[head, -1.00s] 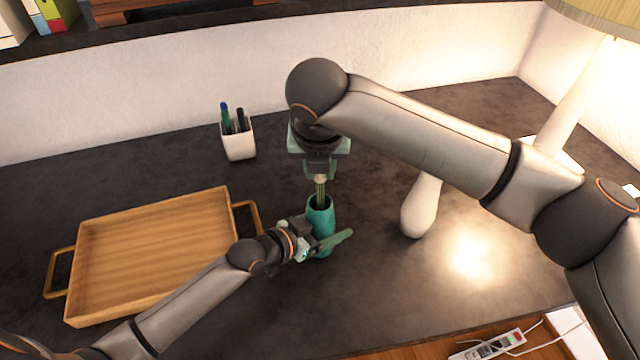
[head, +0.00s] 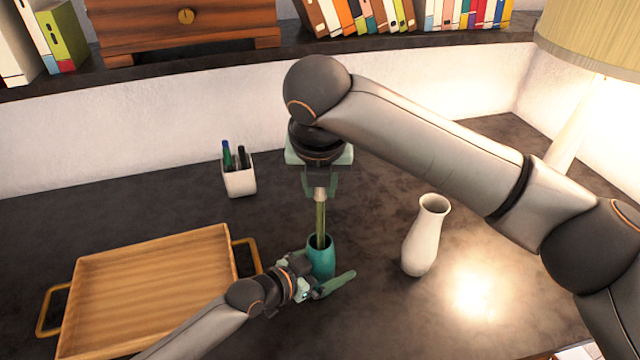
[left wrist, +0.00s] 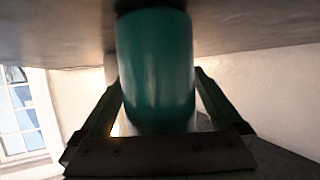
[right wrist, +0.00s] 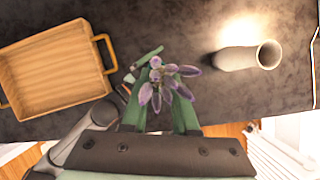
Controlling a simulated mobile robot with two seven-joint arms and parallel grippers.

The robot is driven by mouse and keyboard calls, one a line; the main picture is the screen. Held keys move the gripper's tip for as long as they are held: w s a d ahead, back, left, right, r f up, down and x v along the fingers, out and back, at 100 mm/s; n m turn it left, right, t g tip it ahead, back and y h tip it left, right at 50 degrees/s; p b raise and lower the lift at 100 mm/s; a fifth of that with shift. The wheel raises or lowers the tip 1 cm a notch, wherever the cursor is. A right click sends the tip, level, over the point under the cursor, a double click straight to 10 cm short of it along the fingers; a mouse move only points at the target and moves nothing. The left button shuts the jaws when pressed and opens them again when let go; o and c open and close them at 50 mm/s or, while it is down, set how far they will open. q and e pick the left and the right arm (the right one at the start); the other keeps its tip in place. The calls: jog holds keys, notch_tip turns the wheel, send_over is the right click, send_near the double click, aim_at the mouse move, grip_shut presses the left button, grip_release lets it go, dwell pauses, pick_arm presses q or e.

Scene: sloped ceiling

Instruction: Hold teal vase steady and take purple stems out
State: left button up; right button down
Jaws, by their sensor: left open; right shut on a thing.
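The teal vase (head: 320,260) stands upright on the dark desk. My left gripper (head: 320,288) is open low at the vase, with one finger on each side; in the left wrist view the vase (left wrist: 156,70) fills the space between the fingers. Contact cannot be told. My right gripper (head: 320,190) is above the vase, pointing down and shut on the stems (head: 320,222). Their green lower part runs down into the vase mouth. The purple blooms (right wrist: 163,82) show between the fingers in the right wrist view; in the head view the gripper hides them.
A wooden tray (head: 150,285) with handles lies left of the vase. A white pen cup (head: 239,180) stands behind, left. A white vase (head: 425,240) stands to the right, under my right arm. A lamp (head: 590,40) is at the far right. A bookshelf runs along the back.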

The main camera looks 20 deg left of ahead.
pick_arm(q)
jog(key=v, duration=1.2)
dwell(0.3)
